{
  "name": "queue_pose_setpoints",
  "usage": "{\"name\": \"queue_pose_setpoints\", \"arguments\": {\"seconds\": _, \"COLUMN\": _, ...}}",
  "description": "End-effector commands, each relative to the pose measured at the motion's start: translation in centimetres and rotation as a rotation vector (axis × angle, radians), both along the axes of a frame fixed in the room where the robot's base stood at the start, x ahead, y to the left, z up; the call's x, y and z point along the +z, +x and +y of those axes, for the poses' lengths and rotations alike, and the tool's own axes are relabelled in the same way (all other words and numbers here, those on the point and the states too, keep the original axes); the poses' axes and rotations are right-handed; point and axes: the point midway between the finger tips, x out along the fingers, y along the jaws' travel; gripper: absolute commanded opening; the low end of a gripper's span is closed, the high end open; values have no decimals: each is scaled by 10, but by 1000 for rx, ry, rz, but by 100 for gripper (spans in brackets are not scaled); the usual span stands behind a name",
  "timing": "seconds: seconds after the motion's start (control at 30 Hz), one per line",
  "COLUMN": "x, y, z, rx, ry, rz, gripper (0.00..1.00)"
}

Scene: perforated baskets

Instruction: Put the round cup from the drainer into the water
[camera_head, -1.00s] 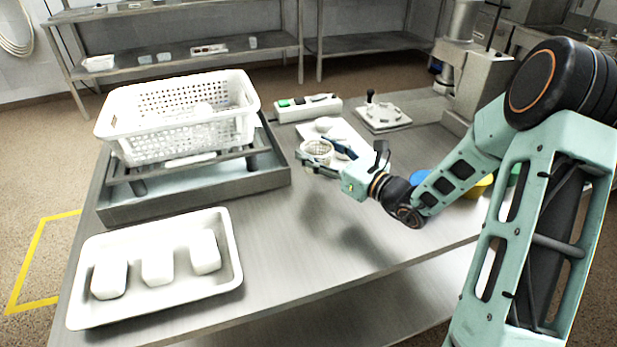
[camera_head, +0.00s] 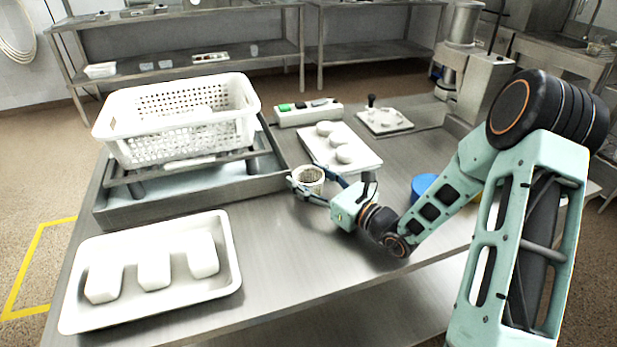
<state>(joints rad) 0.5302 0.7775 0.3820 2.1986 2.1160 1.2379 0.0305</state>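The round cup (camera_head: 309,175) is small, pale and perforated, with an open top. It is roughly upright between the fingers of my gripper (camera_head: 312,185), which appears shut on it, near the right corner of the grey basin. The basin (camera_head: 200,202) stands at the left of the table, and a pale blue surface that looks like water shows inside it. A dark rack (camera_head: 255,155) spans the basin and bears a large white perforated basket (camera_head: 180,130). The cup's underside and its exact height over the table are hard to tell.
A white tray (camera_head: 150,310) with three white blocks lies at front left. A white board (camera_head: 365,165) with three round white pieces lies behind my gripper. A switch box (camera_head: 308,114) and a knobbed plate (camera_head: 385,122) stand at the back. The front middle is clear.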

Motion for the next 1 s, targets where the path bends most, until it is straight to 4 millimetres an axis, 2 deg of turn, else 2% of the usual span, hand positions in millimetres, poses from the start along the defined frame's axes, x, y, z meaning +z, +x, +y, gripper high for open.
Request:
{"name": "queue_pose_setpoints", "arguments": {"seconds": 0.03, "x": 0, "y": 0, "z": 0, "rx": 0, "ry": 0, "rz": 0, "gripper": 63}}
{"name": "queue_pose_setpoints", "arguments": {"seconds": 0.13, "x": 0, "y": 0, "z": 0, "rx": 0, "ry": 0, "rz": 0, "gripper": 74}}
{"name": "queue_pose_setpoints", "arguments": {"seconds": 0.5, "x": 6, "y": 0, "z": 0, "rx": 0, "ry": 0, "rz": 0, "gripper": 74}}
{"name": "queue_pose_setpoints", "arguments": {"seconds": 0.67, "x": 5, "y": -18, "z": -18, "rx": -3, "ry": -1, "rz": 2, "gripper": 74}}
{"name": "queue_pose_setpoints", "arguments": {"seconds": 1.0, "x": 5, "y": -71, "z": -66, "rx": -3, "ry": 0, "rz": 1, "gripper": 74}}
